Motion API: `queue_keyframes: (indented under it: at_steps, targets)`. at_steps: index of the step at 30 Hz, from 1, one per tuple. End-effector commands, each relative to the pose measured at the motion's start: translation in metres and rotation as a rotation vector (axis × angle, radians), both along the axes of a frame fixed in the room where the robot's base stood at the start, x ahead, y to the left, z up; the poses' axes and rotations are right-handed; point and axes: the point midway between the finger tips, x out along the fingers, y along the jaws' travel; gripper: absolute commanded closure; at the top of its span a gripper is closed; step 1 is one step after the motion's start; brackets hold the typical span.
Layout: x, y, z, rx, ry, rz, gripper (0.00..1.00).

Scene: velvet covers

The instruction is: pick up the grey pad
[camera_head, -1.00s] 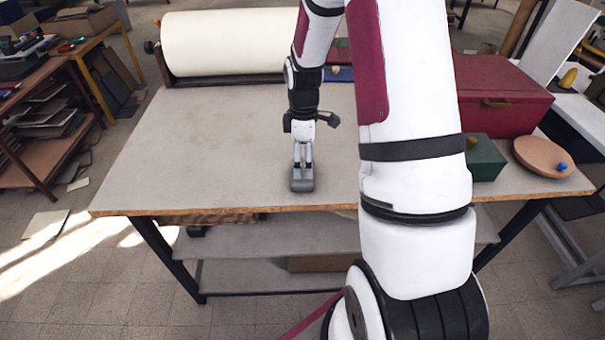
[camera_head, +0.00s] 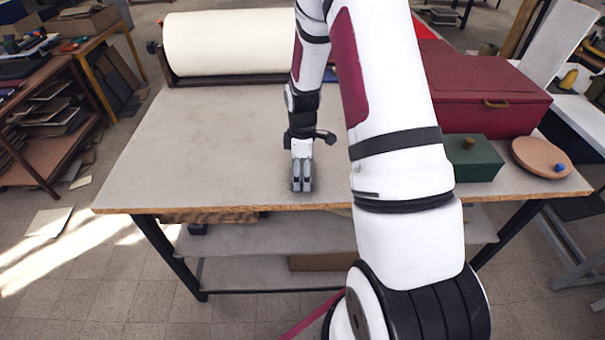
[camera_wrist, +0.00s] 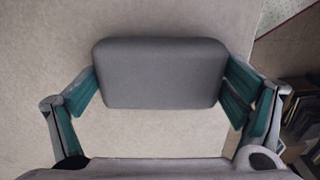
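The grey pad (camera_wrist: 160,73) is a flat rounded block, in the middle of the wrist view. My gripper (camera_wrist: 160,85) has its teal fingers on both short ends of the pad, with no gap showing at either end. It looks shut on the pad. In the head view my gripper (camera_head: 302,186) points down near the table's front edge and its near finger hides the pad. I cannot tell whether the pad rests on the table or is just above it.
The pale table (camera_head: 215,140) is clear to the left of my gripper. A large white roll (camera_head: 235,42) lies at the back. A red box (camera_head: 480,95), a green box (camera_head: 478,160) and a round pinkish board (camera_head: 535,157) are on the right.

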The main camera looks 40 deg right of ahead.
Motion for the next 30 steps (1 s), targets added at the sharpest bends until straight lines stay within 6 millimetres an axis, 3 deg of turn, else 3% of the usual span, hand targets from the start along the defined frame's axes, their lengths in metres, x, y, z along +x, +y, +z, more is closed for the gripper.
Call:
queue_keyframes:
  at_steps: [14, 23, 30]
  targets:
    - [0.001, 0.0, 0.006, 0.0, -0.002, 0.0, 0.38]
    - [0.002, -0.001, 0.038, -0.002, -0.005, -0.001, 0.38]
    - [-0.058, 0.014, 0.041, 0.0, 0.002, -0.002, 0.38]
